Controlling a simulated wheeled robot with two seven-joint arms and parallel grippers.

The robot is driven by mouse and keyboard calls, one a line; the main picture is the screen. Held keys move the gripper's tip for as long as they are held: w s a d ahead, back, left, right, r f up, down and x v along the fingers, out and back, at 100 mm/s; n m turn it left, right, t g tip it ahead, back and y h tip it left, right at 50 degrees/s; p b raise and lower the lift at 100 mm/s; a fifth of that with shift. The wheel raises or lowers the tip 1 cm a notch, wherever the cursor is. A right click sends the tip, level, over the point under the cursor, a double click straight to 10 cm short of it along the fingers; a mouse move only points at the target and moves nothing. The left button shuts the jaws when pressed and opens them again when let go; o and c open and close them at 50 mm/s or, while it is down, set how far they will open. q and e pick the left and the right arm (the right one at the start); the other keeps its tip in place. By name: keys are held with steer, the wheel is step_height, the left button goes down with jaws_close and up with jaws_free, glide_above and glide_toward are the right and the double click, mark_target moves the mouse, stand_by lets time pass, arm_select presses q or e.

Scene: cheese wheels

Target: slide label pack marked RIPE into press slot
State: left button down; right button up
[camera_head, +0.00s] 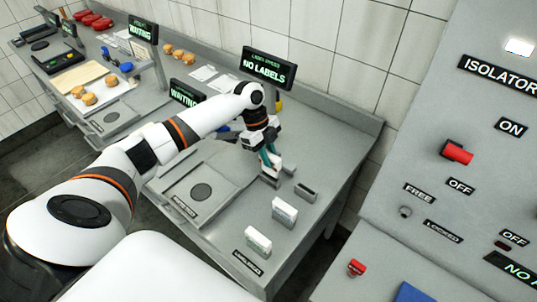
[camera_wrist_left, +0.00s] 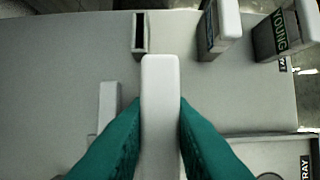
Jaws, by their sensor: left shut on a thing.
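My left gripper (camera_head: 269,158) has teal fingers and is shut on a pale label pack (camera_wrist_left: 160,100). In the head view the pack (camera_head: 271,178) hangs below the fingers, low over the grey bench. Its marking faces away or is hidden, so I cannot read RIPE on it. An open, empty dark holder (camera_head: 305,192) stands to its right; it is also ahead of the pack in the wrist view (camera_wrist_left: 140,33). The label press display (camera_head: 268,67) reads NO LABELS. I cannot clearly make out the press slot behind my arm. My right gripper is not in view.
Two other white packs stand in holders, one nearer (camera_head: 258,241) and one farther (camera_head: 285,211); the wrist view shows YOUNG on one (camera_wrist_left: 286,35). A low grey block (camera_wrist_left: 108,108) lies left of the held pack. A square tray station (camera_head: 200,193) is at left.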

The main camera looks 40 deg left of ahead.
arm_select(q)
steer(key=shift+f, duration=0.35)
stand_by(0.4)
steer(key=shift+f+b, duration=1.5)
steer(key=shift+f, duration=0.65)
steer(key=c, duration=1.2)
jaws_free()
steer(key=b+v, duration=0.2)
steer(key=v, duration=1)
steer(key=shift+b, duration=0.3)
